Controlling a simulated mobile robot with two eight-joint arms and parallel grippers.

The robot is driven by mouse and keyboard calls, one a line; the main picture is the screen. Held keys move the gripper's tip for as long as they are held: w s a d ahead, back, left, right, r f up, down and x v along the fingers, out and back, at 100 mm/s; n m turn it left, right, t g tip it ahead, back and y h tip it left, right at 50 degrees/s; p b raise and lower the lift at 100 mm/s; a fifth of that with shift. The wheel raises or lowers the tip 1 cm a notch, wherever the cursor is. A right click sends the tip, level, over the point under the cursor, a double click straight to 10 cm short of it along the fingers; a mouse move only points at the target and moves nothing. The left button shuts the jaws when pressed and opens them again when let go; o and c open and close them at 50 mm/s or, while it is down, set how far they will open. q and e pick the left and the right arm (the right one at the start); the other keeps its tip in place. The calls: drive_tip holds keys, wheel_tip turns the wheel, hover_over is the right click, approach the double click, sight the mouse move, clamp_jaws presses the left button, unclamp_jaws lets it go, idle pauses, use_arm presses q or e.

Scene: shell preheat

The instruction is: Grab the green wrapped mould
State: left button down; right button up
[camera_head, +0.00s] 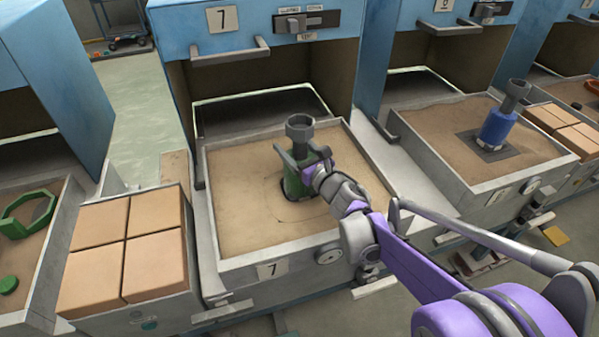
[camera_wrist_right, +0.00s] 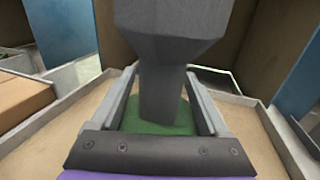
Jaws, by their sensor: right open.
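The green wrapped mould (camera_head: 295,184) stands upright in the sand tray (camera_head: 235,262) of station 7, with a grey funnel-shaped top (camera_head: 300,127). My right gripper (camera_head: 304,160) is around the mould's upper part, partly hiding its right side. In the right wrist view the grey neck and cup (camera_wrist_right: 165,60) rise between the two open fingers of my right gripper (camera_wrist_right: 165,100), with gaps on both sides. The green wrap (camera_wrist_right: 155,127) shows below the neck. My left gripper is not in view.
A blue wrapped mould (camera_head: 495,130) stands in the sand tray to the right. Tan blocks (camera_head: 125,250) fill the box at left. A green ring (camera_head: 28,212) lies in the far left tray. The blue cabinet (camera_head: 180,25) of station 7 stands behind its tray.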

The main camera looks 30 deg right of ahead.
clamp_jaws()
idle(0.3)
idle(1.1)
